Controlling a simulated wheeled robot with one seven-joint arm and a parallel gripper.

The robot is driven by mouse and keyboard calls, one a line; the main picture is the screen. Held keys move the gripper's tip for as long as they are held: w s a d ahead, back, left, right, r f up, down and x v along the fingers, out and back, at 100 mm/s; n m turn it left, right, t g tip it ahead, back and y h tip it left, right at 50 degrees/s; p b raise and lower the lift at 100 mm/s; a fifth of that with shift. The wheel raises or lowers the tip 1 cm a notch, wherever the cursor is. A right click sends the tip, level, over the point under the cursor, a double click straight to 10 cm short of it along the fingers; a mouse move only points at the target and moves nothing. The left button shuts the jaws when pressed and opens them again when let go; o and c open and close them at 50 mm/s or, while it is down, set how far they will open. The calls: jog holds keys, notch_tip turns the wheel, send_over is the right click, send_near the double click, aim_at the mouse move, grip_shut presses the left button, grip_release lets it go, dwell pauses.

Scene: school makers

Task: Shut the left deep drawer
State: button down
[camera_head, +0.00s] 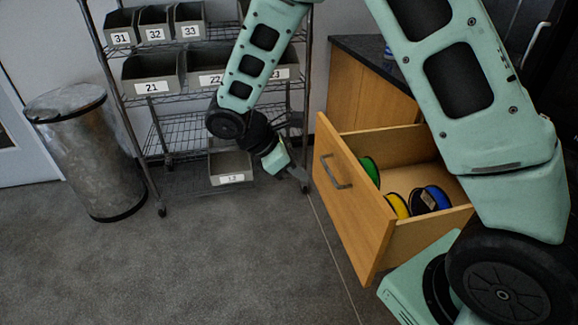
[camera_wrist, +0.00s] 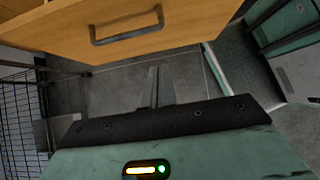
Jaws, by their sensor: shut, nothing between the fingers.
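The deep drawer (camera_head: 350,205) is wooden and stands pulled out from its cabinet, with a grey bar handle (camera_head: 336,172) on its front. Green, yellow and blue spools lie inside it. In the wrist view the drawer front (camera_wrist: 190,22) fills the top, with the handle (camera_wrist: 127,27) facing me. My gripper (camera_head: 303,181) is to the left of the drawer front in the head view, low and apart from it. In the wrist view the fingers (camera_wrist: 157,84) are together and empty, with floor behind their tips.
A wire shelf rack (camera_head: 190,137) with numbered grey bins stands behind my gripper. A metal trash can (camera_head: 90,155) stands at the left. The wooden cabinet (camera_head: 362,92) has a dark top. The grey floor (camera_head: 220,260) in front is clear.

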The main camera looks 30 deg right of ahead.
jog(key=s+d+f+b, duration=0.1)
jog(key=d+f, duration=0.3)
jog(key=d, duration=0.2)
jog(key=shift+s+d, duration=0.15)
jog(key=shift+s, duration=0.25)
jog(key=shift+d, duration=0.1)
